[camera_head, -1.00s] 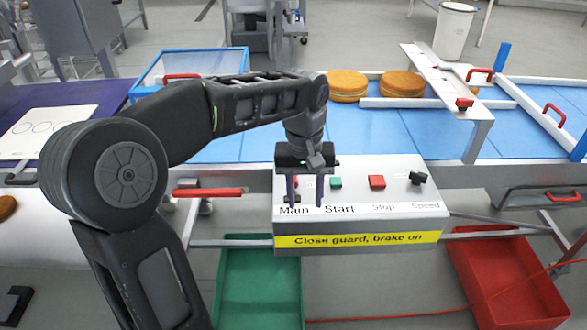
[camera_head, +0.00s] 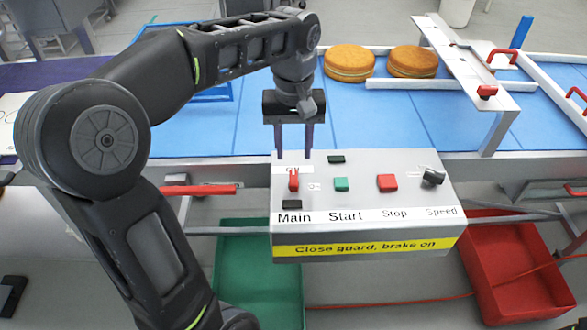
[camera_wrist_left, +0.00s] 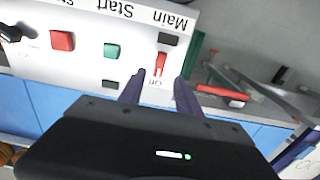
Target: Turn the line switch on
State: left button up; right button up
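The grey control box (camera_head: 370,228) carries a red lever switch (camera_head: 293,179) above the word Main. Small white labels sit beside the lever; "On" reads near it in the left wrist view, where the lever (camera_wrist_left: 161,64) also shows. It stands up from the panel; I cannot tell its exact setting. My left gripper (camera_head: 293,156) is open and empty, its two fingers pointing down near the box's back edge, behind the lever. In the left wrist view the fingertips (camera_wrist_left: 158,78) are apart, with the lever just past them. My right gripper is not in view.
A green button (camera_head: 341,184), a red button (camera_head: 387,182) and a black speed knob (camera_head: 433,177) sit right of the lever. Behind is a blue conveyor (camera_head: 260,120) with round cakes (camera_head: 349,63). Green (camera_head: 232,280) and red (camera_head: 510,262) bins stand below.

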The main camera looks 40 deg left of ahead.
aim_at(293, 177)
pick_arm(q)
jog(key=shift+f+p, duration=0.4)
jog(key=shift+f, duration=3.5)
jog(key=shift+c, duration=0.3)
grip_shut()
